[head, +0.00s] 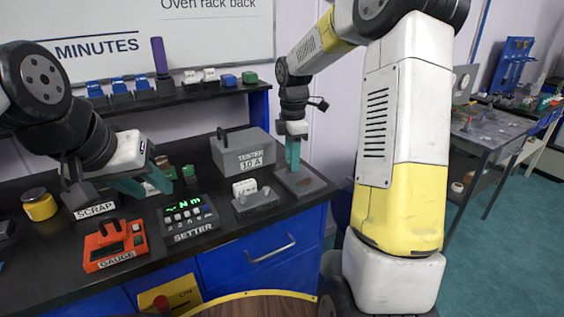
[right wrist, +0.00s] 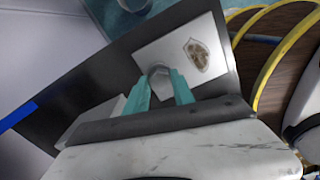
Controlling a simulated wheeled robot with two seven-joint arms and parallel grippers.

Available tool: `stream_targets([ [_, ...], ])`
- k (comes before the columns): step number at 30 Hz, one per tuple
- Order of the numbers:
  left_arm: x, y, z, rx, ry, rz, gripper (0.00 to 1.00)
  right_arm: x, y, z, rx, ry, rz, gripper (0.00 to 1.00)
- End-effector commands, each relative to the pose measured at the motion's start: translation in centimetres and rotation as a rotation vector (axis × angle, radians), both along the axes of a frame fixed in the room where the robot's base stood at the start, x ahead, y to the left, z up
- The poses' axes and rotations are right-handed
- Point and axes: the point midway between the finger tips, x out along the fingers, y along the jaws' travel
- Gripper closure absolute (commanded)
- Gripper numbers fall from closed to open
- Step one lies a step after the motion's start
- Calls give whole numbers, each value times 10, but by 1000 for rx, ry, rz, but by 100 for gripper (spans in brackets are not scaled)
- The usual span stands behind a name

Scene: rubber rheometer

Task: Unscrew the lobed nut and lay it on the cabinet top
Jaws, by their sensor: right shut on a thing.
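My right gripper (head: 292,155) points down over a light grey plate (head: 290,180) on the black top near its right end. In the right wrist view the teal fingers (right wrist: 161,88) are shut on a small grey rounded piece, which looks like the lobed nut (right wrist: 159,70). It sits at or just over the plate (right wrist: 150,53); I cannot tell if it touches. A brown patch (right wrist: 198,54) shows on the plate beside it. The fingers hide the nut in the head view. My left gripper (head: 146,184) is open and empty over the left part of the black cabinet top (head: 150,235).
A grey tester box (head: 242,158), a setter (head: 188,217), an orange gauge (head: 114,244) and a grey block with white pieces (head: 256,203) stand on the top. A scrap bin (head: 92,203) and a yellow jar (head: 39,204) are at left. Free room lies along the front edge.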

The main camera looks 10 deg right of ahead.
Motion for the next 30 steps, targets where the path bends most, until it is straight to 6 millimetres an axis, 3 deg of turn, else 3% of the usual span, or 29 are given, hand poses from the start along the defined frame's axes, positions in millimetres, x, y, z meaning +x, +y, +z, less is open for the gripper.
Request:
stream_targets([
  [4, 0, 0, 0, 0, 0, 0, 64, 0, -1, 0, 1, 1, 194, 100],
  [30, 0, 0, 0, 0, 0, 0, 64, 0, 0, 46, 0, -1, 179, 100],
])
